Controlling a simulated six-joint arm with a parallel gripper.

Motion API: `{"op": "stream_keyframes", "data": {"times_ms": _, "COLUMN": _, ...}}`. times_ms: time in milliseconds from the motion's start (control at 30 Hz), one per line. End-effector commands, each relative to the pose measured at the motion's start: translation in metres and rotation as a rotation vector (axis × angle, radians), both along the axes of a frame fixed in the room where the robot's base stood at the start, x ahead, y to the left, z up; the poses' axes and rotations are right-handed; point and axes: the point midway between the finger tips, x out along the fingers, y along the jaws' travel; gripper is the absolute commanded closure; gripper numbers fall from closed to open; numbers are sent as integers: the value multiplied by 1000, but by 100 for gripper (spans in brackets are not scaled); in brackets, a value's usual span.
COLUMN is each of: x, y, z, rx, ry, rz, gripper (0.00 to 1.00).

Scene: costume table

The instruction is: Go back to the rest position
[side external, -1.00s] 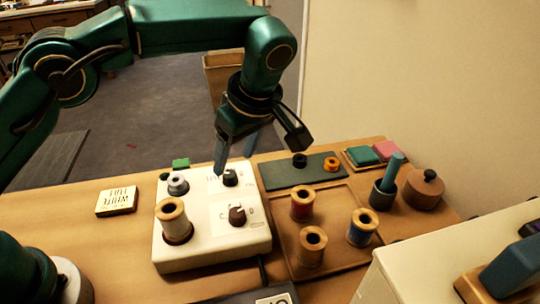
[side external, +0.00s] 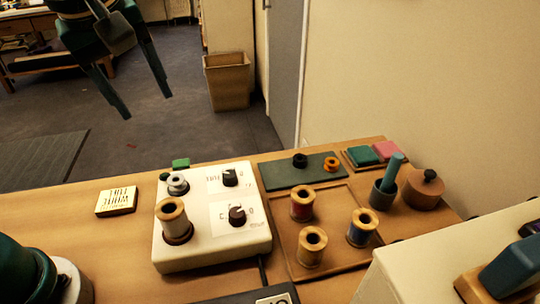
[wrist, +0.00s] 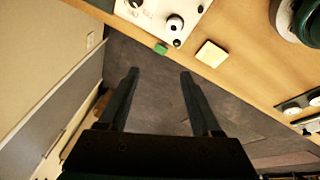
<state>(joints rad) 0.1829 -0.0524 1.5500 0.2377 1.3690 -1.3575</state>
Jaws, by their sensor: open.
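My gripper (side external: 142,106) is at the upper left of the side external view, raised beyond the table's far edge. Its two fingers are apart, with nothing between them. Most of my arm is out of the side external frame.
The wooden table (side external: 120,260) holds a white box (side external: 200,256) with two dark knobs and a spool (side external: 172,212), a tray (side external: 283,240) with several spools, a label block (side external: 116,201) and a lidded pot (side external: 423,193). A bin (side external: 227,84) stands on the floor behind.

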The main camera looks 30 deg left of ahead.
Motion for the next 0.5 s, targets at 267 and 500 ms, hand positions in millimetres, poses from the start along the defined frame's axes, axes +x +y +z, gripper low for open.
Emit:
{"op": "stream_keyframes", "data": {"times_ms": 267, "x": -64, "y": 12, "z": -15, "rx": 58, "ry": -56, "rz": -368, "gripper": 34}}
{"op": "stream_keyframes", "data": {"times_ms": 500, "x": -101, "y": 4, "z": -59, "rx": 184, "ry": -73, "rz": -794, "gripper": 34}}
